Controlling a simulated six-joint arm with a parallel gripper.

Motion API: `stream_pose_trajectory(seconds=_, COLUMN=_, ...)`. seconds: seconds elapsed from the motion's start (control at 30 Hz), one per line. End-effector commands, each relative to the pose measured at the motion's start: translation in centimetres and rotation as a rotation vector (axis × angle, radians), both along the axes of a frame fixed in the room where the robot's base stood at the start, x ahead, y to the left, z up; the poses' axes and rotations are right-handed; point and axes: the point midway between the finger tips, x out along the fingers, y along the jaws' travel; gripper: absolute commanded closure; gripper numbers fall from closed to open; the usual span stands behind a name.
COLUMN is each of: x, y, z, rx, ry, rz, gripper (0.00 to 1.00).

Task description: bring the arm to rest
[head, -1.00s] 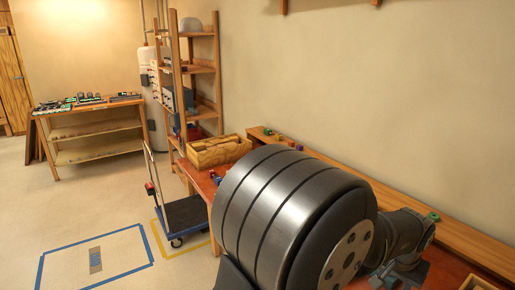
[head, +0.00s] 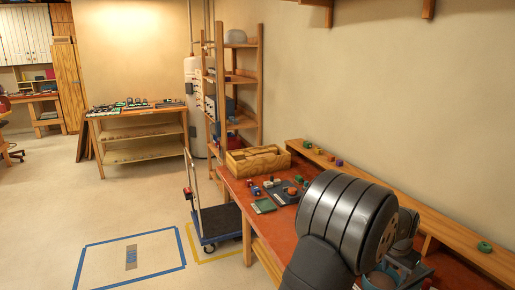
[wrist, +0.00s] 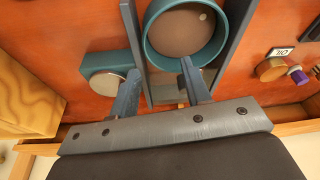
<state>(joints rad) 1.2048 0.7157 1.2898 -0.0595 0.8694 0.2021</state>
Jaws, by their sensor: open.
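My gripper (wrist: 158,82) shows in the wrist view with its two fingers spread apart and nothing between the tips. Its fingertips are over the red-orange workbench (wrist: 85,25), near the lower rim of a round teal container (wrist: 149,42). I cannot tell whether they touch it.
A teal piece with a grey round face (wrist: 106,84) lies beside the left finger. A wooden box (head: 258,161) and a green flat piece (head: 263,206) are on the bench. A shelf rack (head: 236,82) and a trolley (head: 218,222) stand beyond.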

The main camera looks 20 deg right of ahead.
Motion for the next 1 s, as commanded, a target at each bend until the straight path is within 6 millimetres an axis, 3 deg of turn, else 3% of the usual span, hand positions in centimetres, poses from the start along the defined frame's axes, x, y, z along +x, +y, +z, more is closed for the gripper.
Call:
stream_pose_trajectory(seconds=0.23, x=1.8, y=-0.2, z=-1.1, rx=0.001, ry=0.0, rz=0.001, gripper=0.56)
stream_pose_trajectory(seconds=0.63, x=1.8, y=-0.2, z=-1.1, rx=0.0, ry=0.0, rz=0.0, gripper=0.56)
stream_pose_trajectory(seconds=0.77, x=1.0, y=-0.1, z=-0.6, rx=-0.001, ry=-0.001, rz=-0.002, gripper=0.56)
stream_pose_trajectory(seconds=1.0, x=-2.6, y=0.2, z=1.6, rx=-0.001, ry=-0.002, rz=-0.005, gripper=0.56)
